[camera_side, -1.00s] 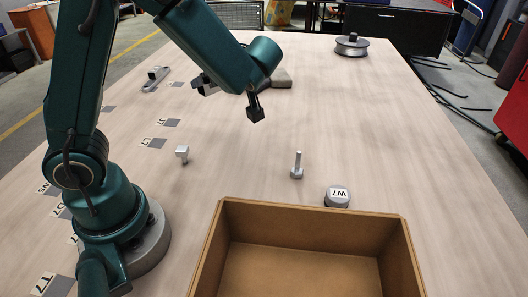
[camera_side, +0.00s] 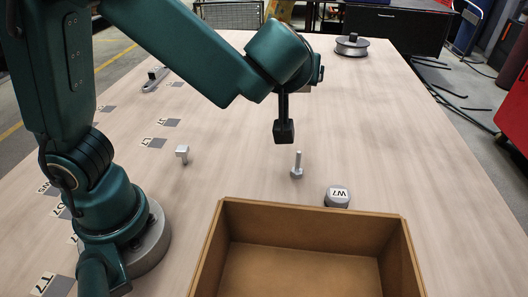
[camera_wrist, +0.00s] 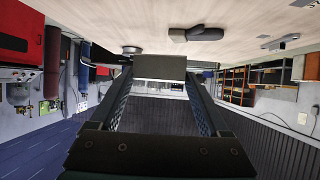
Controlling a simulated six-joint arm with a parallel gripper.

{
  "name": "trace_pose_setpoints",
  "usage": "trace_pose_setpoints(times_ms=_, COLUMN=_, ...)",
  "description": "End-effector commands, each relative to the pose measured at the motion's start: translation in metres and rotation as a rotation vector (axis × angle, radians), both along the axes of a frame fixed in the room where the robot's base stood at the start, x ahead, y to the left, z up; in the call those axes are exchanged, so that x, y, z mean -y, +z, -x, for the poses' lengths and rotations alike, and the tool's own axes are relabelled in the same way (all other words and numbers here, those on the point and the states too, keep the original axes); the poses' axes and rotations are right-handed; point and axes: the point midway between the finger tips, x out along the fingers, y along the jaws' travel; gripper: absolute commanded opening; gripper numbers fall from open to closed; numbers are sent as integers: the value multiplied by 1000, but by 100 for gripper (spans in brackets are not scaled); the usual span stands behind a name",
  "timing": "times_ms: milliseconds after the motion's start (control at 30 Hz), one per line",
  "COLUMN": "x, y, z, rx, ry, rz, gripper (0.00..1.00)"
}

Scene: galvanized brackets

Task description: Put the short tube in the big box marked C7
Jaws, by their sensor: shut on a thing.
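My gripper (camera_side: 284,132) hangs above the table behind the big open brown box (camera_side: 229,262). It is shut on a dark blocky piece; fingers and piece run together, so I cannot tell whether this is the short tube. In the wrist view a dark grey block (camera_wrist: 160,67) shows between the fingers. The box lies at the front of the table, and I see nothing inside it. I can read no C7 mark on its visible faces.
A grey bolt (camera_side: 297,166) stands in front of my gripper. A grey cap marked W7 (camera_side: 337,197) sits near the box's back wall. A small grey T-shaped piece (camera_side: 182,152) stands to the left. A round knobbed weight (camera_side: 351,45) is far back. The right side of the table is clear.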

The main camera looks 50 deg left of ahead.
Motion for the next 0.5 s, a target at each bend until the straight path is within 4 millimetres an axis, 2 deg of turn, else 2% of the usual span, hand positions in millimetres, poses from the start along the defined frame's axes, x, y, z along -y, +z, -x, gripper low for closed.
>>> trace_pose_setpoints(times_ms=100, x=-14, y=-2, z=-25, rx=-3, ry=-36, rz=-2, gripper=23)
trace_pose_setpoints(times_ms=233, x=-39, y=-11, z=-46, rx=-5, ry=-57, rz=-2, gripper=23)
trace_pose_setpoints(times_ms=367, x=-72, y=-26, z=-58, rx=-9, ry=-57, rz=-3, gripper=23)
trace_pose_setpoints(times_ms=500, x=-112, y=-44, z=-60, rx=-11, ry=-31, rz=0, gripper=23)
